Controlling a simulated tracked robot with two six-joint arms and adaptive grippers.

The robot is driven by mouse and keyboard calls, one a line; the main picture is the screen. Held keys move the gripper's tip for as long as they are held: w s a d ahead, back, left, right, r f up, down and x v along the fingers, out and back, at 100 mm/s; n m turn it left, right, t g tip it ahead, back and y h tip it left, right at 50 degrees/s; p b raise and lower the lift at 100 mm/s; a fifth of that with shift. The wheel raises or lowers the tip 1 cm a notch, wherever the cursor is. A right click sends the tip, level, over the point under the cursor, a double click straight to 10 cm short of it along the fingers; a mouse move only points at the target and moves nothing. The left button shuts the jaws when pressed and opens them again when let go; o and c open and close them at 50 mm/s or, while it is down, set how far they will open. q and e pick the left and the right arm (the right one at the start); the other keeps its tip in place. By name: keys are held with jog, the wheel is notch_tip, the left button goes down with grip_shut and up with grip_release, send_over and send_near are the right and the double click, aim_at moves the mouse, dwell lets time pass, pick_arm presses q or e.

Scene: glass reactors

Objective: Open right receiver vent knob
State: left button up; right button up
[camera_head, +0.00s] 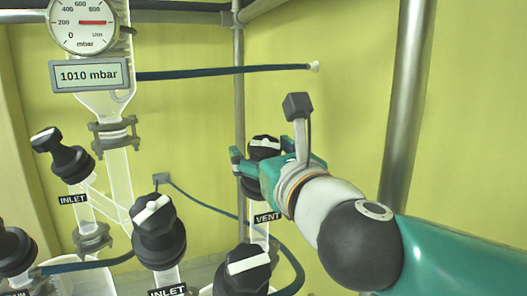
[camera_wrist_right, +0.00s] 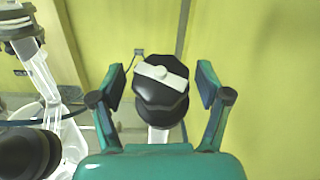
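The vent knob (camera_head: 264,146) is black with a white bar on top, above a glass neck labelled VENT (camera_head: 267,217). My right gripper (camera_head: 262,165) reaches it from the right, partly hiding it. In the right wrist view the knob (camera_wrist_right: 160,92) sits between the two fingers of my right gripper (camera_wrist_right: 161,79). The fingers are spread, with a visible gap on each side, so it is open and not holding the knob. The white bar lies nearly crosswise between the fingers, slightly tilted. My left gripper is not in view.
Two INLET knobs (camera_head: 62,155) (camera_head: 157,230) stand to the left. Another black knob (camera_head: 243,270) is close in front of the vent. A gauge (camera_head: 84,24) and a 1010 mbar display (camera_head: 90,75) are upper left. A metal post (camera_head: 407,110) stands at right.

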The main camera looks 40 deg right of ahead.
jog(key=shift+s, duration=0.1)
jog(key=v, duration=1.1)
jog(key=shift+s, duration=0.45)
jog(key=shift+a+f, duration=0.1)
